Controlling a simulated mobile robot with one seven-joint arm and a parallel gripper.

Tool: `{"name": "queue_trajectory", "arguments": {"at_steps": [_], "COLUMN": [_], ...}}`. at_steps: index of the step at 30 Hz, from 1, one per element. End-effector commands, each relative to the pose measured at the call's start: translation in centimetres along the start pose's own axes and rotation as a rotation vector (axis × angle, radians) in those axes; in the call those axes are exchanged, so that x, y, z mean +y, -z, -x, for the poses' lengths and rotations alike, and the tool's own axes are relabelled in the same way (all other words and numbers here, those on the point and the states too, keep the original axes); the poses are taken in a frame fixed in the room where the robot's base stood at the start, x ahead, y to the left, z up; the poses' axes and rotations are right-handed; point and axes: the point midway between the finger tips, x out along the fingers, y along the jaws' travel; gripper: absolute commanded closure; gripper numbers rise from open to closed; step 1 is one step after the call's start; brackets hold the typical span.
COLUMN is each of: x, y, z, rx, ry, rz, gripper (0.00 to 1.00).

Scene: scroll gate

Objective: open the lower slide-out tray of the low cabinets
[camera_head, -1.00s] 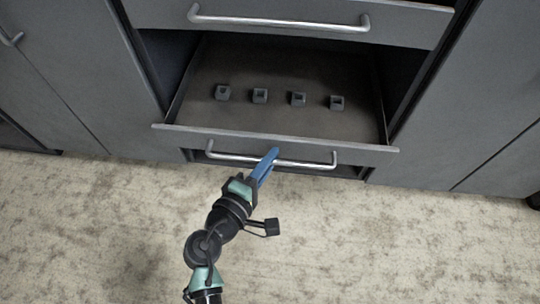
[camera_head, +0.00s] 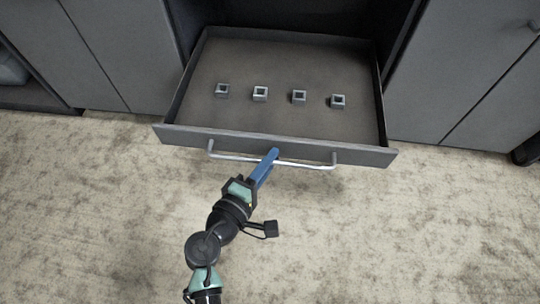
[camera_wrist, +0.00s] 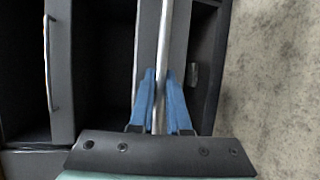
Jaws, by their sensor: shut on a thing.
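The lower slide-out tray (camera_head: 290,65) is pulled well out of the grey cabinet in the head view, with its floor and side walls showing. Its front panel carries a silver bar handle (camera_head: 310,164). My gripper (camera_head: 270,156) has blue fingers and is shut on this handle, a little left of the handle's right half. In the wrist view the handle (camera_wrist: 163,50) runs between the two blue fingers of my gripper (camera_wrist: 160,85). The fingertips' exact contact is partly hidden.
Several small grey hollow blocks (camera_head: 260,94) stand in a row in the tray. Flat cabinet doors (camera_head: 455,75) flank it. In the wrist view, another drawer front with a bar handle (camera_wrist: 51,65) is at left. The mottled floor (camera_head: 420,230) in front is clear.

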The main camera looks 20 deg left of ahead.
Motion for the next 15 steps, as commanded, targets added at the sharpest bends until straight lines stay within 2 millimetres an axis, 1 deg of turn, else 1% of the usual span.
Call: {"name": "queue_trajectory", "arguments": {"at_steps": [10,11,15], "x": [-0.03,-0.03,-0.02], "y": [0.09,0.09,0.07], "z": [0.09,0.08,0.07], "rx": [0.003,0.003,0.002], "ry": [0.000,0.000,0.000], "rz": [0.000,0.000,0.000], "gripper": [1.00,0.82,0.56]}}
